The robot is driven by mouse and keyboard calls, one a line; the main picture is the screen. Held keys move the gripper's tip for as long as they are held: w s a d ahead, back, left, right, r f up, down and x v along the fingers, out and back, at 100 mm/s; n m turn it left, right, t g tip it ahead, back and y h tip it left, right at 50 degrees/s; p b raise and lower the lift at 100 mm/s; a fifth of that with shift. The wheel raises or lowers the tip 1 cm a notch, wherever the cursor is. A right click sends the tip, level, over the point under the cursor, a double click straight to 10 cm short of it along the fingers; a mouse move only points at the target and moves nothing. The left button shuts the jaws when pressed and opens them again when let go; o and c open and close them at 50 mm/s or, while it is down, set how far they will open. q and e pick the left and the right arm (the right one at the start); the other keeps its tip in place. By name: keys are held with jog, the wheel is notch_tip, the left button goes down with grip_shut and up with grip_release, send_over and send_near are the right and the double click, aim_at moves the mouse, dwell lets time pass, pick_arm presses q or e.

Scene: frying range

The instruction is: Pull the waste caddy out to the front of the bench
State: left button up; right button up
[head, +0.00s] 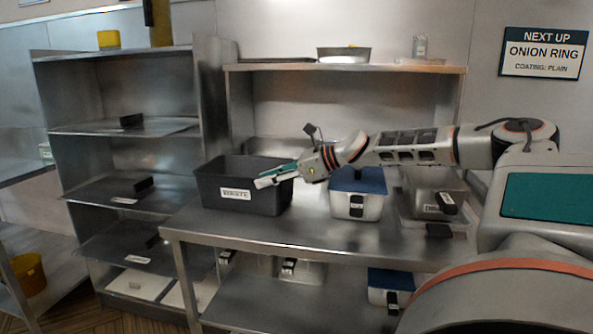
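The waste caddy (215,185) is a dark open-topped bin with a white label on its front. It stands upright at the left end of the steel bench (300,232), set back a little from the front edge. My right gripper (265,179) reaches in from the right, with its fingertips at the caddy's right front rim. The view does not show whether the fingers are closed on the rim or only overlap it. My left gripper is not in view.
A blue-lidded container (343,203) stands right of the caddy, with steel pans (434,186) farther right. A shelf rack (120,190) stands to the left. An upper shelf (345,68) hangs behind. The bench's front strip is clear.

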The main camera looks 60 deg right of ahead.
jog(key=v, duration=0.9)
jog(key=shift+s, duration=0.1)
dwell(0.6)
